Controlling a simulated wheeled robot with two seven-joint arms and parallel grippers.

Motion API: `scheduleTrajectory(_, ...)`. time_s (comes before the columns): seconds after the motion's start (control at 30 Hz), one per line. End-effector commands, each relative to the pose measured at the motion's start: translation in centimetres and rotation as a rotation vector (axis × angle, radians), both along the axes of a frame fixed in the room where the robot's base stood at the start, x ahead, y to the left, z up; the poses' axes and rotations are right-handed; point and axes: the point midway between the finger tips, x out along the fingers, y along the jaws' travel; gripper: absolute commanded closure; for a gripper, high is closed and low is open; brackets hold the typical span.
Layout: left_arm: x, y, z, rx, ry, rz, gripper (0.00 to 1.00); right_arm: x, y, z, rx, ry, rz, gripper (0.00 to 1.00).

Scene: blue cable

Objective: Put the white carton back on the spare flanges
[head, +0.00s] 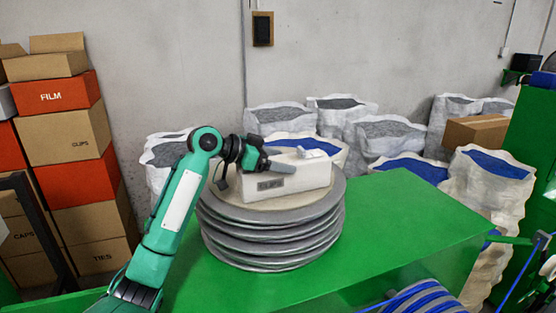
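The white carton (311,179) sits on top of the stack of spare flanges (272,242), with a dark label on its front face. The flanges are grey discs piled on the green table. My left gripper (272,163) is at the carton's left end, over its top edge. Its dark fingers reach towards the right along the carton. I cannot tell from this view whether the fingers are closed on the carton or only beside it. A small pale piece shows on top of the carton. My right gripper is not in view.
The green table (420,215) is bare to the right of the flanges. A blue cable reel (422,300) is at the lower right. Stacked boxes (68,150) stand at the left. Several white sacks (385,135) stand behind the table, and a brown box (475,131) rests among them.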

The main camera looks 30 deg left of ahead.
Motion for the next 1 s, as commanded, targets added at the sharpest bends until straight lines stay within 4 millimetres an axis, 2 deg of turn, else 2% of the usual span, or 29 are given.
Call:
scheduleTrajectory(0.37, 0.0, 0.0, 0.3, 0.0, 0.0, 0.0, 0.11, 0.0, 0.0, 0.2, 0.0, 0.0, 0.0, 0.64)
scheduleTrajectory(0.47, -0.6, 0.7, 0.3, 0.002, -0.001, 0.002, 0.11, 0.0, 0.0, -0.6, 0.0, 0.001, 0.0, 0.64)
scheduleTrajectory(0.8, -5.4, 5.0, 2.9, 0.004, -0.003, 0.004, 0.11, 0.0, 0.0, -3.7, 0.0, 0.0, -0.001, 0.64)
scheduleTrajectory(1.0, -7.5, 6.8, 4.2, 0.002, -0.002, 0.002, 0.11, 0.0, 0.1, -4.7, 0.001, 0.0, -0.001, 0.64)
